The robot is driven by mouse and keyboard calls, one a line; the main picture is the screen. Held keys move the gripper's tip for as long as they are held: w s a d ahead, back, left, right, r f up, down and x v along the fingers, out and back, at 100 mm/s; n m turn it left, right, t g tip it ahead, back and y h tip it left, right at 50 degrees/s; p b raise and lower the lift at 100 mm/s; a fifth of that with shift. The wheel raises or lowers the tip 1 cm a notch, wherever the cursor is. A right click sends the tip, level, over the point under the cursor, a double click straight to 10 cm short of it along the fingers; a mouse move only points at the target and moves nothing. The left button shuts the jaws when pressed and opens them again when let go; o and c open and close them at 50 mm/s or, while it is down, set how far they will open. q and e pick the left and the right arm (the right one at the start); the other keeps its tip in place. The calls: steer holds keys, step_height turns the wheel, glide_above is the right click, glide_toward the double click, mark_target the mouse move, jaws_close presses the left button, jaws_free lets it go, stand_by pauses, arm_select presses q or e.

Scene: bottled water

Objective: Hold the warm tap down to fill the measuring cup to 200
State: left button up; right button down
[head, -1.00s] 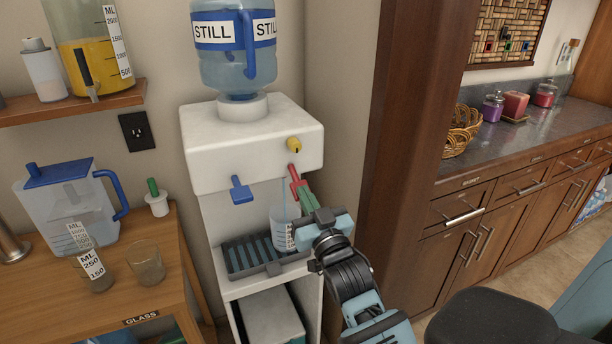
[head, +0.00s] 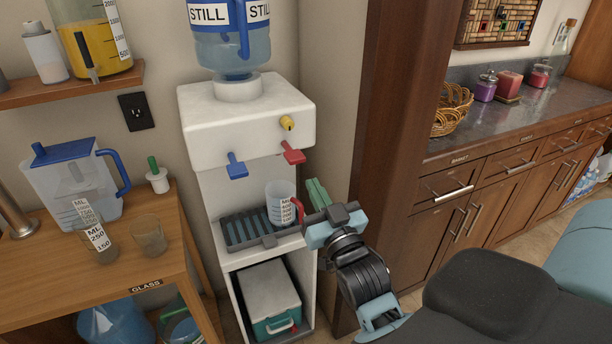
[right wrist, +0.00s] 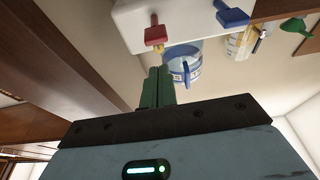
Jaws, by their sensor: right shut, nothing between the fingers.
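The red warm tap (head: 293,152) sticks out from the white water dispenser (head: 245,125), raised, with no stream visible under it. It also shows in the right wrist view (right wrist: 155,34). The measuring cup (head: 281,203), clear with a marked scale and a red handle, stands upright on the drip tray (head: 247,240) below the tap. I cannot read its water level. My right gripper (head: 316,190) is shut and empty, to the right of the cup and below the tap, apart from the tap. Its green fingers (right wrist: 157,88) are together in the wrist view. My left gripper is not in view.
The blue tap (head: 236,166) is left of the red one, and a yellow knob (head: 287,123) is above. A wooden table (head: 165,210) with a pitcher (head: 75,182) and glasses stands left. A dark wooden pillar (head: 385,120) rises close on the right.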

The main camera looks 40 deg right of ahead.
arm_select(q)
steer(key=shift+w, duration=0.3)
arm_select(e)
steer(key=v, duration=0.2)
steer(key=shift+s+a, duration=0.1)
steer(key=shift+s, duration=0.2)
steer(key=shift+r, duration=0.1)
